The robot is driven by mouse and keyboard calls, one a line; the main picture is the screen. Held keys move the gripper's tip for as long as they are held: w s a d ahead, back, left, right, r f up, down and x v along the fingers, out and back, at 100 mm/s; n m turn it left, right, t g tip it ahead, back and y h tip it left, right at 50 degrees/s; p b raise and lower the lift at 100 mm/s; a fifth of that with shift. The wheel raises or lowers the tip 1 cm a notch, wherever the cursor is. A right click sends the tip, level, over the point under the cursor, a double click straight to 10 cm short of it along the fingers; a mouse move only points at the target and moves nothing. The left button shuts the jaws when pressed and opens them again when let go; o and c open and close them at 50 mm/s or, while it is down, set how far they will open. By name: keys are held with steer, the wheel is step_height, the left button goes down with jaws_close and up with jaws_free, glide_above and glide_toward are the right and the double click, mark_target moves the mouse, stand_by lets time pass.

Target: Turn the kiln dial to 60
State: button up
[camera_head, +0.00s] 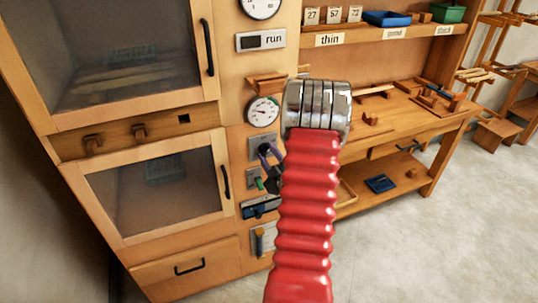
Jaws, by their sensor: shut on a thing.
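My gripper (267,155) is at the control panel on the right side of the kiln cabinet, partly hidden behind my red ribbed arm. Its dark jaws are shut at a small grey plate (259,141) below the lower gauge. The kiln dial appears to be between the jaws; its face and any numbers are covered or too small to read. The lower round gauge (263,111) has a white face and a dark needle. Another round gauge (261,6) is cut off at the top edge.
A "run" display (261,40) and a small wooden ledge (265,84) are above. A small switch plate (254,180) sits below my gripper. Glass doors (160,190) with black handles are left. A workbench (400,125) stands right; open floor lies front right.

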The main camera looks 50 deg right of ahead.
steer(key=m, duration=0.7)
steer(key=shift+a+f, duration=0.1)
steer(key=shift+f, duration=0.1)
steer(key=m, duration=2)
steer(key=shift+s+d+m, duration=0.2)
steer(key=shift+m, duration=0.2)
steer(key=o, duration=1.1)
steer(key=shift+w+a+r, duration=0.1)
steer(key=shift+w+r, duration=0.05)
steer(key=shift+c, duration=0.2)
